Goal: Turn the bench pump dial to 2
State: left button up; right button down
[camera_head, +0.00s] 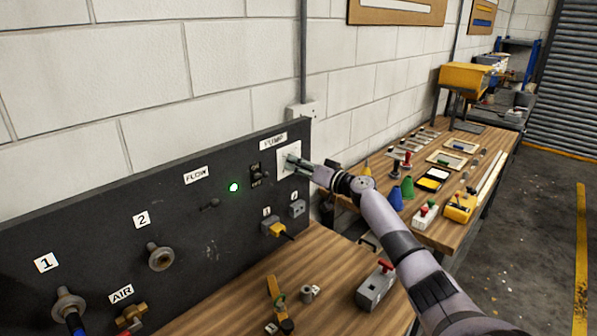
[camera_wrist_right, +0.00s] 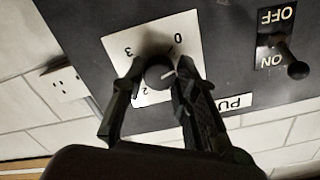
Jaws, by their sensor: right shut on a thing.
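The pump dial (camera_wrist_right: 158,74) is a dark round knob on a white plate (camera_wrist_right: 112,46) marked with numbers; 0, 3 and part of a 2 show in the right wrist view. A pale pointer mark shows on the knob's edge. In the head view the white plate (camera_head: 283,163) sits at the right end of the dark panel, under the PUMP label (camera_head: 273,141). My right gripper (camera_wrist_right: 158,80) is shut on the dial, one finger on each side; it also shows in the head view (camera_head: 298,162), partly hiding the dial. My left gripper is not in view.
An ON/OFF toggle switch (camera_wrist_right: 290,62) is beside the dial plate. A glowing green light (camera_head: 233,187), a yellow plug (camera_head: 273,229) and pipe fittings (camera_head: 160,256) are on the panel. A grey box with a red top (camera_head: 376,286) stands on the wooden bench (camera_head: 240,310).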

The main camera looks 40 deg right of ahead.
jog(key=shift+r+m+p, duration=0.1)
jog(key=shift+m+p, duration=4.45)
jog(key=shift+m, duration=10.35)
jog(key=c, duration=1.2)
grip_release()
jog(key=shift+d, duration=0.1)
jog(key=shift+c, duration=0.2)
jog(key=s, duration=1.2)
jog(key=shift+d, duration=0.45)
